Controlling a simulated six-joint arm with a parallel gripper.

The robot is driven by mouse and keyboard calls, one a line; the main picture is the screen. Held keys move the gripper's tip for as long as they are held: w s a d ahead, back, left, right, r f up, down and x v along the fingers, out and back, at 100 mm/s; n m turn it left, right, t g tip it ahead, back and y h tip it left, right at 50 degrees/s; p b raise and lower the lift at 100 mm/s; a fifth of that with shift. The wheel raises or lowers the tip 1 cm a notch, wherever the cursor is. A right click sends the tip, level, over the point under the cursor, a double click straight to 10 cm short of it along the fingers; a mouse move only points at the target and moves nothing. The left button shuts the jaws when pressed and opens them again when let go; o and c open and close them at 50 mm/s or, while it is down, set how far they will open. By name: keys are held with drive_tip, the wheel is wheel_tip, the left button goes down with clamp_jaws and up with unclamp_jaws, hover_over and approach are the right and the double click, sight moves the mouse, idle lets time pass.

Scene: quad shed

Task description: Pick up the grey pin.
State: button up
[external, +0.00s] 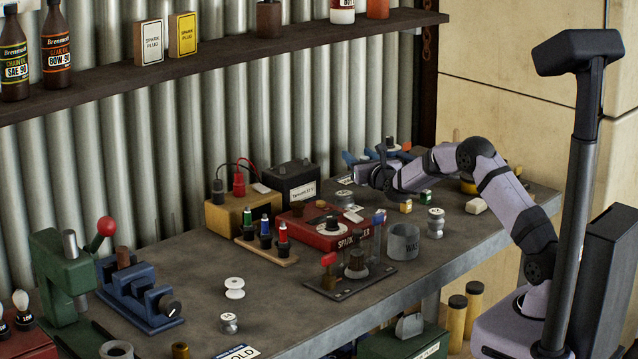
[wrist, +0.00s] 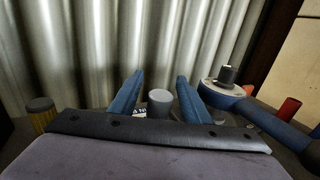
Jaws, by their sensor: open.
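A short grey cylinder, which looks like the grey pin (wrist: 159,97), stands upright in the wrist view. It lies between the two blue fingers of my gripper (wrist: 160,77), with a visible gap on each side. The fingers are apart and hold nothing. Its lower part is hidden by the dark edge of my wrist. In the external view my gripper (external: 361,156) is low over the far right part of the bench, close to the corrugated wall. I cannot make out the grey pin there, behind my gripper and wrist.
Right of my gripper is a blue tool with a black knob on a pale disc (wrist: 228,80), and a red cylinder (wrist: 289,108). A black battery (external: 290,184) and red box (external: 322,236) stand left of my arm. The bench (external: 290,297) has free room at front.

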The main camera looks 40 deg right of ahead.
clamp_jaws()
drive_tip(key=shift+r, duration=0.1)
drive_tip(key=shift+r, duration=0.2)
drive_tip(key=shift+s+r+b, duration=0.1)
drive_tip(key=shift+s+b, duration=0.05)
drive_tip(key=shift+b, duration=0.2)
wheel_tip(320, 180, up, 7)
drive_tip(key=b, duration=0.1)
drive_tip(key=s+b, duration=0.6)
drive_tip(key=s, duration=1.3)
drive_tip(key=shift+s+f+b, duration=0.3)
drive_tip(key=shift+s+b, duration=0.05)
drive_tip(key=shift+b, duration=0.05)
